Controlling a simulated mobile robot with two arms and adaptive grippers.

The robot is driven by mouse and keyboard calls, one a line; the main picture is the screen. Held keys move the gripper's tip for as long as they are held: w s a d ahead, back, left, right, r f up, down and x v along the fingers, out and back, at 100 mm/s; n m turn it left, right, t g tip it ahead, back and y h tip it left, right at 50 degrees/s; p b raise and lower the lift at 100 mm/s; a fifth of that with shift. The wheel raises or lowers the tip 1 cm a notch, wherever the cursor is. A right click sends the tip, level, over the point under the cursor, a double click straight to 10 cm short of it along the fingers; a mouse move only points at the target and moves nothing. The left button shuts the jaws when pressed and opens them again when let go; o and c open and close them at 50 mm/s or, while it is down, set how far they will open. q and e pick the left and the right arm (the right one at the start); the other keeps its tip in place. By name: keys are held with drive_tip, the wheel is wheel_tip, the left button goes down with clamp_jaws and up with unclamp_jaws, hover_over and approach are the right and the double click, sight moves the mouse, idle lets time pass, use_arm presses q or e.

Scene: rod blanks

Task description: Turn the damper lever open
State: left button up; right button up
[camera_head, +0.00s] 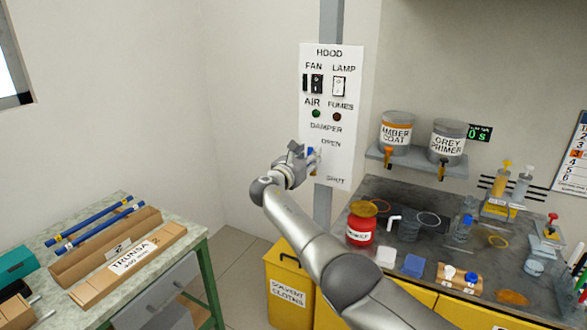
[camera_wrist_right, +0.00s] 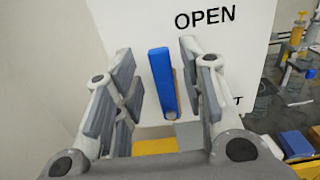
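The blue damper lever (camera_head: 311,154) is on the white hood panel (camera_head: 345,108), below the DAMPER label and between the words OPEN and SHUT. My right gripper (camera_head: 299,153) is at the panel's left edge and partly covers the lever. In the right wrist view the lever (camera_wrist_right: 161,79) stands nearly upright, leaning slightly, with a round grey end at its bottom. My right gripper (camera_wrist_right: 160,75) is open there, with fingers on both sides of the lever. Gaps show on both sides, the smaller on the right. My left gripper is not in view.
A shelf (camera_head: 416,163) with two paint cans is right of the panel. A dark bench (camera_head: 380,190) with a red can (camera_head: 361,225) and several vessels stands below. A yellow solvent-cloths bin (camera_head: 288,287) is underneath. A table (camera_head: 70,225) with boxes is at left.

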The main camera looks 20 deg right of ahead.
drive_tip(key=v, duration=1)
drive_tip(key=shift+s, duration=0.25)
wheel_tip(320, 180, down, 17)
drive_tip(key=y, duration=0.3)
drive_tip(key=s+a+f+m+g+y, duration=0.1)
drive_tip(key=s+f+m+g+y, duration=0.1)
drive_tip(key=s+f, duration=0.65)
drive_tip(key=s+a+f+m+g+y+b, duration=0.1)
drive_tip(key=s+f+m+y, duration=0.15)
drive_tip(key=f, duration=1.15)
drive_tip(key=s+f+m+g+y, duration=0.2)
drive_tip(key=s+f, duration=0.5)
drive_tip(key=f, duration=0.4)
drive_tip(key=s+a+f+m+g+y, duration=0.15)
drive_tip(key=s+f+m, duration=0.25)
drive_tip(key=s+f, duration=0.7)
drive_tip(key=s+f+m+g+y, duration=0.15)
drive_tip(key=s+f+m, duration=0.25)
drive_tip(key=s+f, duration=0.7)
drive_tip(key=s+f+m+g+y+b, duration=0.1)
drive_tip(key=s+m, duration=0.8)
drive_tip(key=s, duration=1.8)
drive_tip(key=shift+s+f+g, duration=0.3)
drive_tip(key=shift+f+g, duration=0.4)
drive_tip(key=shift+g, duration=0.1)
